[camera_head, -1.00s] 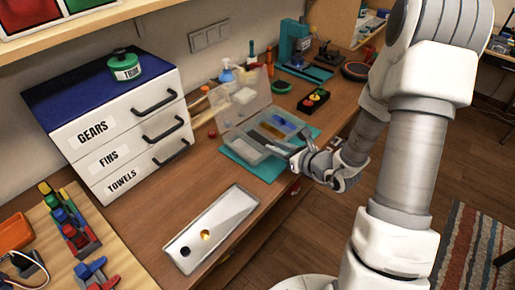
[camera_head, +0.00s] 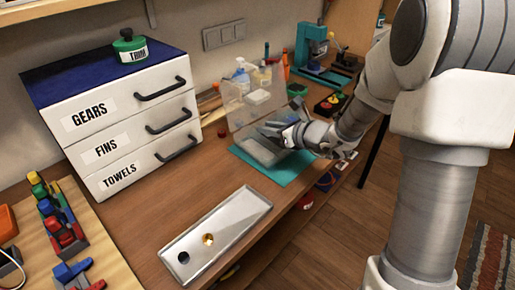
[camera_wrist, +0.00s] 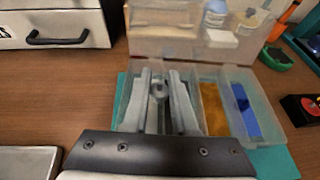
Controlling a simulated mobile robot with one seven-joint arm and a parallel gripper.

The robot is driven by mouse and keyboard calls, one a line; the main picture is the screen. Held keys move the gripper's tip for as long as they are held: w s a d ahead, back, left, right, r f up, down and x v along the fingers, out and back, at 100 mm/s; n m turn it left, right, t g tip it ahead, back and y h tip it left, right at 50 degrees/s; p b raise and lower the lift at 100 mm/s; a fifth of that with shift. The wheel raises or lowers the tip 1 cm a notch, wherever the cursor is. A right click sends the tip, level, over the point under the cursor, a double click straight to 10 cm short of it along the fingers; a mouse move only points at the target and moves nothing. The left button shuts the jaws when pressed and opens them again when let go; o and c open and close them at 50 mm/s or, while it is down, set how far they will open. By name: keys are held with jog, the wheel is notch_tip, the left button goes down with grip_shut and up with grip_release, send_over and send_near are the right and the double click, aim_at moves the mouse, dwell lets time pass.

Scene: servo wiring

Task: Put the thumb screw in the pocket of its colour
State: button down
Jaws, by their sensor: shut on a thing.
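The grey metal thumb screw (camera_wrist: 158,90) shows between my fingers in the wrist view. My gripper (camera_wrist: 160,98) is shut on it, over the left part of a clear case (camera_wrist: 276,118). The case has a grey pocket under my fingers, an amber pocket (camera_wrist: 213,108) in the middle and a blue pocket (camera_wrist: 245,110) at right. I cannot tell how high the screw is above the case floor. In the head view my gripper (camera_head: 272,132) covers most of the case (camera_head: 258,154), and the screw is hidden.
The case's clear lid (camera_wrist: 180,40) stands open behind it. A teal mat (camera_head: 285,170) lies under the case. A metal plate (camera_head: 235,218) with a brass spot and a dark hole lies nearer. White drawers (camera_head: 125,125) stand at left. Bottles (camera_wrist: 214,18) stand behind the lid.

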aim_at(257, 150)
jog(key=a+f, duration=0.2)
jog(key=a, duration=0.1)
jog(key=shift+w, duration=0.2)
jog(key=shift+f+b, duration=0.8)
jog(key=shift+f, duration=1.15)
jog(key=shift+f, duration=0.15)
jog(key=shift+f+b, duration=0.1)
jog(key=shift+b, duration=0.2)
jog(key=c, duration=1)
grip_release()
